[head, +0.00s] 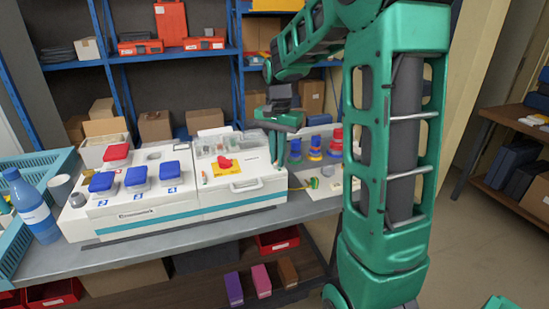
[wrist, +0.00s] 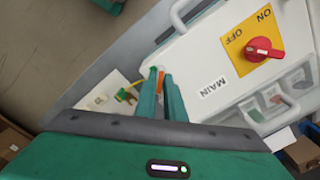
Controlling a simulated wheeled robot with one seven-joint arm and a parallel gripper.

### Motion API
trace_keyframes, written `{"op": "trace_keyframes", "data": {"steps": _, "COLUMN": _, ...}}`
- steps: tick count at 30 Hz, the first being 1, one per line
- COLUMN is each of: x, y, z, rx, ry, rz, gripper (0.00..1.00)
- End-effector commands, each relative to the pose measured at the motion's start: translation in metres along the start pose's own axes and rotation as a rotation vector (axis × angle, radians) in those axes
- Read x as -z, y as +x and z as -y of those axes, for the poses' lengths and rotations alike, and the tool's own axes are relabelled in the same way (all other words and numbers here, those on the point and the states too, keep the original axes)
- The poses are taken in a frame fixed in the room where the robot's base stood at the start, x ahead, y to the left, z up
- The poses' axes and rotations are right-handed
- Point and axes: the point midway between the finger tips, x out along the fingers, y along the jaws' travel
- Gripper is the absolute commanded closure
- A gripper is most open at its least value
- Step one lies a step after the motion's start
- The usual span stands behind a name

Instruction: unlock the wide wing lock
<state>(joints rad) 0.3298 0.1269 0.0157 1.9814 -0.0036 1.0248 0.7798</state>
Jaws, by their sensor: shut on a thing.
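My gripper (wrist: 162,84) is shut on a thin orange piece (wrist: 160,88), only a sliver of which shows between the green fingers. In the head view my gripper (head: 281,160) points down at the right end of the white box (head: 240,205), and the held piece is hidden or too small to see. A small green and yellow part (wrist: 126,95) stands on a white plate (wrist: 98,103), left of the fingers in the wrist view. It also shows in the head view (head: 313,183), right of the box. I cannot tell which part is the wide wing lock.
The box carries a red rotary switch on a yellow plate (wrist: 262,49) and blue lids (head: 136,175). Red, blue and yellow stacked pieces (head: 335,143) stand behind the plate. A blue bottle (head: 30,205) and teal crate (head: 45,168) are at the left.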

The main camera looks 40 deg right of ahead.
Motion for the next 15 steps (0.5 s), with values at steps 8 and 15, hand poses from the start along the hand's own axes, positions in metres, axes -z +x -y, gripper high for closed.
{"op": "trace_keyframes", "data": {"steps": 8, "x": 0.0031, "y": -0.0024, "z": 0.0037, "rx": 0.009, "ry": -0.261, "rz": -0.012, "gripper": 1.00}}
{"op": "trace_keyframes", "data": {"steps": 15, "x": 0.0029, "y": -0.0024, "z": 0.0039, "rx": 0.008, "ry": -0.482, "rz": -0.013, "gripper": 1.00}}
